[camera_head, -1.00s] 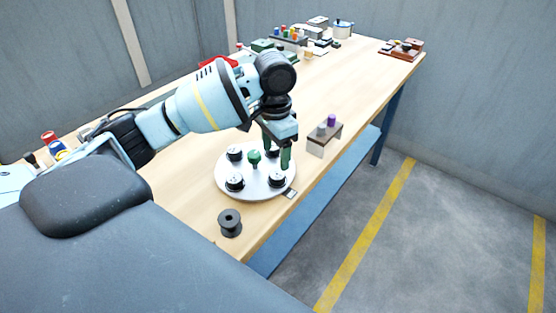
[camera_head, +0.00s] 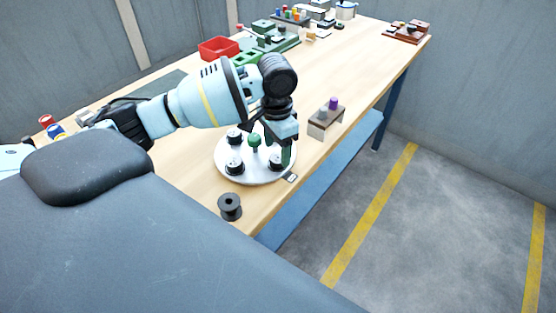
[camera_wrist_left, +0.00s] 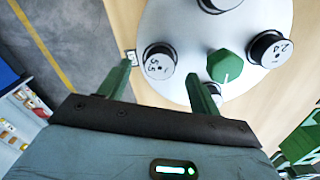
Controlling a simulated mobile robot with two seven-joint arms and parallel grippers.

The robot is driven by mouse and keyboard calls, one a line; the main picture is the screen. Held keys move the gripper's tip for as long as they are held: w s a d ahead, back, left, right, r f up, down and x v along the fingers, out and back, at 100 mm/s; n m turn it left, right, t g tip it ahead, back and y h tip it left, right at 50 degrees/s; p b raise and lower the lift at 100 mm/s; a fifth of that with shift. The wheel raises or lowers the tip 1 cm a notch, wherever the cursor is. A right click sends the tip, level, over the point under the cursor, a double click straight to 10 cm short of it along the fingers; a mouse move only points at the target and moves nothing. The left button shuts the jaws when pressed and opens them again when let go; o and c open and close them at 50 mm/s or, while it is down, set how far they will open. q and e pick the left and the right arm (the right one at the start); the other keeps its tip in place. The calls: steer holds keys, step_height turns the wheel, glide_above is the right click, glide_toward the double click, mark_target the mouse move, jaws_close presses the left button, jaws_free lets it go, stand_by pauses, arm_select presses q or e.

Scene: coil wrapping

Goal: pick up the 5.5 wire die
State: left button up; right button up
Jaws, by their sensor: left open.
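The 5.5 wire die (camera_wrist_left: 158,66) is a black, round piece with a white top marked 5.5. It sits near the rim of the round white turntable (camera_wrist_left: 180,18), and in the head view (camera_head: 275,163) it is partly covered by my left gripper. My left gripper (camera_head: 279,150) is open and points down over the turntable. In the left wrist view its two green fingers (camera_wrist_left: 157,75) stand apart, with the 5.5 die showing between their tips. They do not visibly grip it. My right gripper is out of view.
Other dies (camera_wrist_left: 268,49) and a green centre knob (camera_wrist_left: 224,66) stand on the turntable close to the fingers. A black spool (camera_head: 230,206) sits at the table's near edge. A small stand (camera_head: 326,120) with a purple piece is to the right.

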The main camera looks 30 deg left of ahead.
mark_target(278, 161)
arm_select(q)
steer(key=shift+f, duration=1.35)
steer(key=shift+c, duration=0.3)
steer(key=c, duration=1.2)
